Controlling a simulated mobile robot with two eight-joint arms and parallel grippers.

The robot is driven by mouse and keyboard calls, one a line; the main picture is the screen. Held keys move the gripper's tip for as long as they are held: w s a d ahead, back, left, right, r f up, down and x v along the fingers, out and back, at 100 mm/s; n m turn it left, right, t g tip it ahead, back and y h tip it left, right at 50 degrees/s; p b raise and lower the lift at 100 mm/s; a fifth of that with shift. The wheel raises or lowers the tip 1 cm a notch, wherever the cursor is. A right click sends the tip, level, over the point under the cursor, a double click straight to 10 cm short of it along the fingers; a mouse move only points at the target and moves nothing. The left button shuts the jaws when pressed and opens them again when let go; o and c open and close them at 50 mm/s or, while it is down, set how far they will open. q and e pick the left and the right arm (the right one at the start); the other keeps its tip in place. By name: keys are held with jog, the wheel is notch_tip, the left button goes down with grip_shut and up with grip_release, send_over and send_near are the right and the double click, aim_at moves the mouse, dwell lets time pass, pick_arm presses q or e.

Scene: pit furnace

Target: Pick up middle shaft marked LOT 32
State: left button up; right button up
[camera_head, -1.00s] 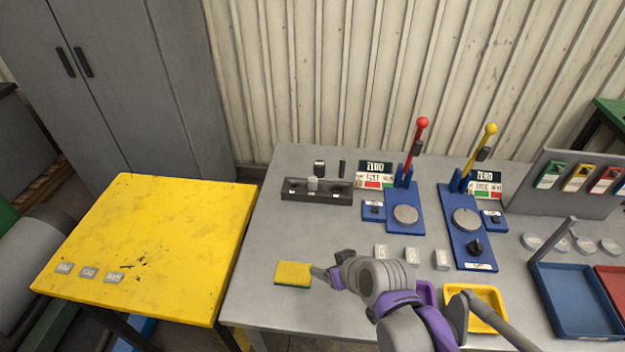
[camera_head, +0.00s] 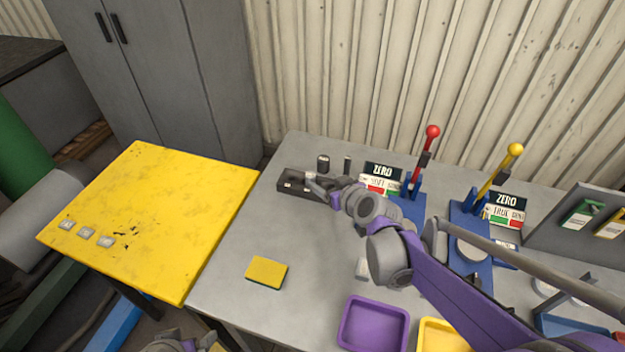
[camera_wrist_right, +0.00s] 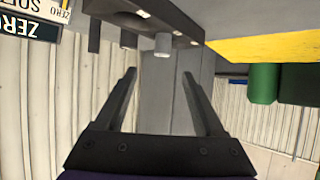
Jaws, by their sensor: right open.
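A dark rack (camera_head: 290,187) stands at the back left of the grey table. A light grey shaft (camera_wrist_right: 162,45) stands in its middle in the right wrist view, which appears upside down. No LOT marking is readable. My right gripper (camera_head: 318,184) is at the rack in the head view and hides the shaft there. In the right wrist view the gripper (camera_wrist_right: 159,74) is open and empty, with the shaft seen beyond and between its fingertips, apparently not between the fingers. My left gripper is not in view; only a bit of my left arm shows at the bottom edge.
Two dark cylinders (camera_head: 323,163) (camera_head: 347,166) stand behind the rack. Lever presses with a red knob (camera_head: 433,132) and a yellow knob (camera_head: 515,150) stand to the right. A yellow sponge (camera_head: 266,273) and purple tray (camera_head: 374,325) lie nearer. A yellow table (camera_head: 165,220) is at left.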

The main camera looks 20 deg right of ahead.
aim_at(311, 175)
jog(key=x, duration=0.5)
jog(key=shift+s+a, duration=0.1)
jog(key=shift+x, duration=2.85)
jog(key=shift+s+f, duration=0.1)
jog(key=shift+c, duration=0.3)
grip_shut()
